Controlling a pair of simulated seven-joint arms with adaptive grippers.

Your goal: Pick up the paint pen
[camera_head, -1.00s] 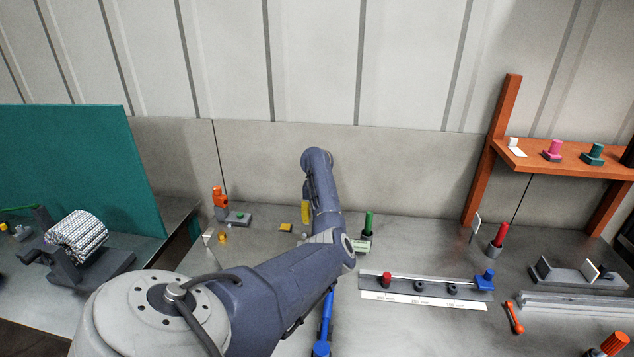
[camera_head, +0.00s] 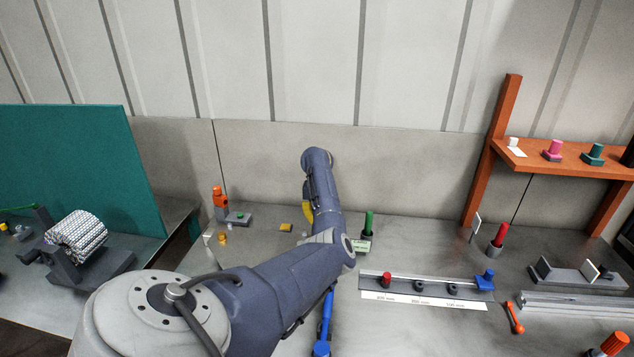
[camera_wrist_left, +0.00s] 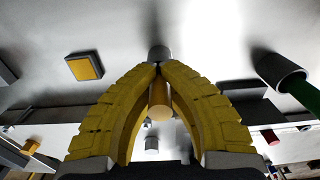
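A yellow cylinder (camera_wrist_left: 159,100), which looks like the paint pen, stands between my left gripper's fingers in the left wrist view. Its end points toward the camera, and a grey cup-like holder (camera_wrist_left: 160,53) shows just beyond the fingertips. My left gripper (camera_wrist_left: 158,68) has yellow ribbed fingers that close in around the pen, their tips pressed near its base. In the head view the gripper (camera_head: 307,211) is mostly hidden behind my own arm, and the pen is hidden there. My right gripper is not in view.
A green pen (camera_head: 369,222) in a grey holder stands just right of my arm. A red pen (camera_head: 501,235) stands farther right. A small yellow-topped block (camera_head: 286,227) lies left of the gripper. A grey rail fixture (camera_head: 430,286) and orange shelf (camera_head: 575,160) are to the right.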

